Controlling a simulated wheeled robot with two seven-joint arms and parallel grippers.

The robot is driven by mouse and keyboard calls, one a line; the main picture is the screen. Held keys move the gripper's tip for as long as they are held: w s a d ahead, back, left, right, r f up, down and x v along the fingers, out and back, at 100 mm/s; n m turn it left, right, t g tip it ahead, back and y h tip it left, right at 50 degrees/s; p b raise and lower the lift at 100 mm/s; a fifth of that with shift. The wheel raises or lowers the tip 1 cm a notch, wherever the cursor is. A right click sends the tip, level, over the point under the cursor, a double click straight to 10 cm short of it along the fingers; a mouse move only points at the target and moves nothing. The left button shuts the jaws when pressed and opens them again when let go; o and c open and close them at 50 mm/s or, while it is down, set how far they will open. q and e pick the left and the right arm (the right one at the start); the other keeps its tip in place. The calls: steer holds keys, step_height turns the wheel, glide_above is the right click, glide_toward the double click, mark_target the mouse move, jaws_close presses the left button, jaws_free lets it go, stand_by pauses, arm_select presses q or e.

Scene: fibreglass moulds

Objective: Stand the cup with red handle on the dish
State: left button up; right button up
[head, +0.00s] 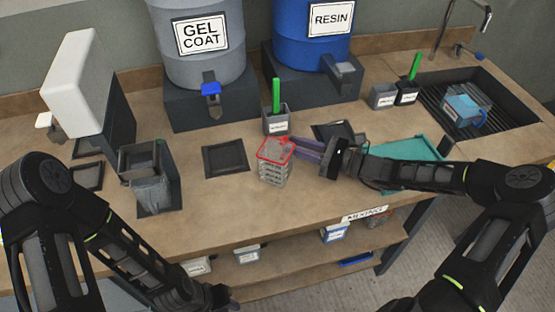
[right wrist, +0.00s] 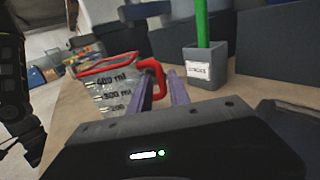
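The cup with red handle is a clear measuring cup (head: 273,172) with a red rim, upright on the bench; its printed scale shows in the right wrist view (right wrist: 112,92). My right gripper (head: 298,148) is at the cup's right side. In the right wrist view its purple fingers (right wrist: 160,92) stand apart, with the red handle between their tips; contact is not clear. A dark square dish (head: 225,158) lies flat and empty, left of the cup. My left gripper (head: 232,305) barely shows at the bottom edge, and its opening is hidden.
A grey holder (head: 277,122) with a green stick stands behind the cup. Another dark square piece (head: 338,131) and a teal tray (head: 412,152) lie right, partly behind my right arm. A dark stand (head: 150,180) is left of the dish. Drums line the back.

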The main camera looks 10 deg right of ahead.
mark_target(276, 140)
steer(key=shift+a, duration=0.1)
steer(key=p+x, duration=0.1)
steer(key=x, duration=0.4)
steer(key=shift+w+a+p, duration=0.2)
steer(key=shift+a+p, duration=0.05)
steer(key=shift+p, duration=0.05)
steer(key=shift+w+a, duration=0.2)
stand_by(0.3)
jaws_close()
stand_by(1.3)
